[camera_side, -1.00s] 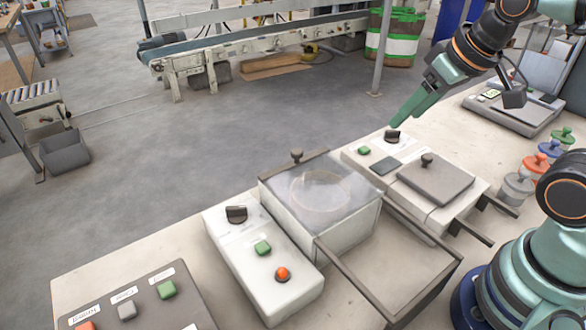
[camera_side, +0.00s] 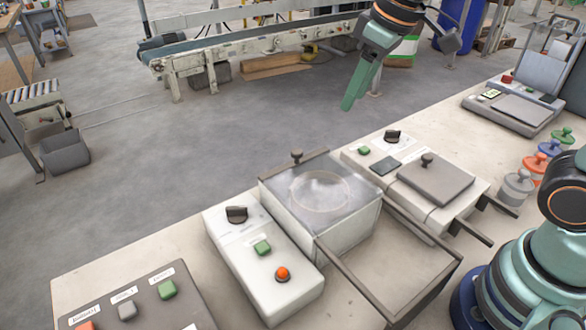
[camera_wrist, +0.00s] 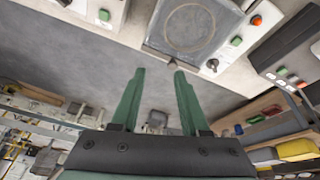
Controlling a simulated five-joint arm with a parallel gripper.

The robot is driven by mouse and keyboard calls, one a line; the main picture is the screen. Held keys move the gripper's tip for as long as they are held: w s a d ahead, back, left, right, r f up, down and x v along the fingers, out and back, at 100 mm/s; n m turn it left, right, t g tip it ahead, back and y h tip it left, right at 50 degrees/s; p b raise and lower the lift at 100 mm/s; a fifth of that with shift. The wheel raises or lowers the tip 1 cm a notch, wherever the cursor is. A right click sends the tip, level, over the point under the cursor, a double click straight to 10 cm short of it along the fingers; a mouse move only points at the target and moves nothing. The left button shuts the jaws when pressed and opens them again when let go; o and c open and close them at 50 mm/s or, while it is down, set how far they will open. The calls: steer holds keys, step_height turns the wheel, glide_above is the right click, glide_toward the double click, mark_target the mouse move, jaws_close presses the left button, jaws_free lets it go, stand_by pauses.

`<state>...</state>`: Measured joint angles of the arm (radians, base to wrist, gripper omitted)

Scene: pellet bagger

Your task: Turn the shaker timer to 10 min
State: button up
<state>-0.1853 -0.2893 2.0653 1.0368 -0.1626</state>
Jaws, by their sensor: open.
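A white control box (camera_side: 262,290) stands left of a box with a clear lid (camera_side: 320,190) over a round ring. On it are a black knob (camera_side: 236,214), a green button (camera_side: 263,247) and an orange button (camera_side: 282,274). A second black knob (camera_side: 392,136) sits on the white machine (camera_side: 365,176) to the right. The knob labels are too small to read. My gripper (camera_side: 347,106) is open and empty, raised beyond the bench's far edge. In the wrist view, my gripper (camera_wrist: 159,72) points toward the clear-lidded box, with the left box's knob (camera_wrist: 212,64) to its right, apart.
A grey button panel (camera_side: 140,300) lies at the front left. The clear lid has an upright knob (camera_side: 297,155) near my gripper's path. A scale (camera_side: 515,108) and several coloured lidded jars (camera_side: 549,151) stand at the right. Open floor lies behind the bench.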

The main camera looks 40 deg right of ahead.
steer(key=w+a+f+n+g, duration=0.2)
steer(key=w+a+n, duration=0.3)
steer(key=a, duration=0.5)
steer(key=n+g, duration=0.2)
steer(key=n, duration=0.1)
glide_above(237, 207)
step_height(237, 207, down, 7)
steer(key=shift+h, duration=0.4)
step_height(237, 207, down, 12)
steer(key=shift+c, duration=0.3)
jaws_close()
